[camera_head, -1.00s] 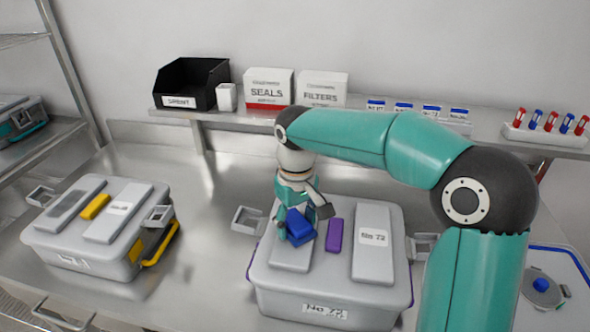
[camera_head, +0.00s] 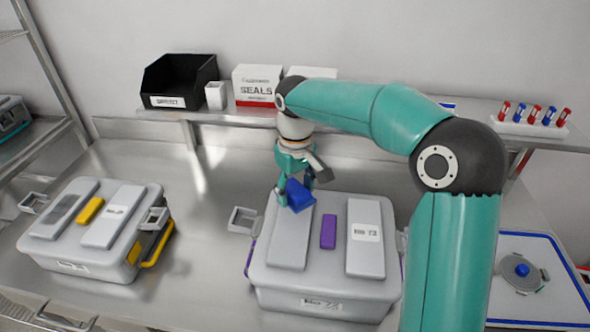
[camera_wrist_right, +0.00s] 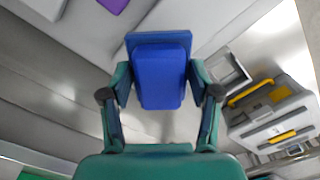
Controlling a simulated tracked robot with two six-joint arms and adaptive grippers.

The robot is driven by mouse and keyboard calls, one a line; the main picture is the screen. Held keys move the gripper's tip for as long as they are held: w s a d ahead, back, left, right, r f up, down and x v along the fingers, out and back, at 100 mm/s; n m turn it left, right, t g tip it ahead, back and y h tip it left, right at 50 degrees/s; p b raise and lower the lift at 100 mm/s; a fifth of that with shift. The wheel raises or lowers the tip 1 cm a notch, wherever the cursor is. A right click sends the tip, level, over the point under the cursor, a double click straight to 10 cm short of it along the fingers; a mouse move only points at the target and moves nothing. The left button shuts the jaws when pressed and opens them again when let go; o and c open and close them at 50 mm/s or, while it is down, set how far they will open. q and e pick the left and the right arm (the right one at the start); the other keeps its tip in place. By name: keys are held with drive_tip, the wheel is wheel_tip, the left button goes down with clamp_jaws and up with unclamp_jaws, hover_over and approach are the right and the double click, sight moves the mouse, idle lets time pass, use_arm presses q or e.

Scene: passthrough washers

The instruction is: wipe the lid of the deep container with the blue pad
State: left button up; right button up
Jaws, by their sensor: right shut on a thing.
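The blue pad (camera_head: 299,195) is in my right gripper (camera_head: 296,190), which is shut on it. The pad sits tilted at the far end of the left raised panel on the grey lid (camera_head: 317,265) of the container labelled No 72 (camera_head: 320,302). I cannot tell whether it touches the lid. In the right wrist view the pad (camera_wrist_right: 160,75) is between the fingers, with the purple piece of the lid (camera_wrist_right: 113,5) at the top left. My left gripper is not in view.
A grey container with yellow parts (camera_head: 95,230) stands at the left. A black bin (camera_head: 178,82), white boxes and a rack of red and blue pieces (camera_head: 530,120) are on the back shelf. A blue-edged mat with a round lid (camera_head: 522,272) is at the right.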

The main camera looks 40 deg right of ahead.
drive_tip(key=shift+w+r, duration=0.1)
drive_tip(key=shift+r, duration=1.7)
drive_tip(key=shift+a, duration=0.1)
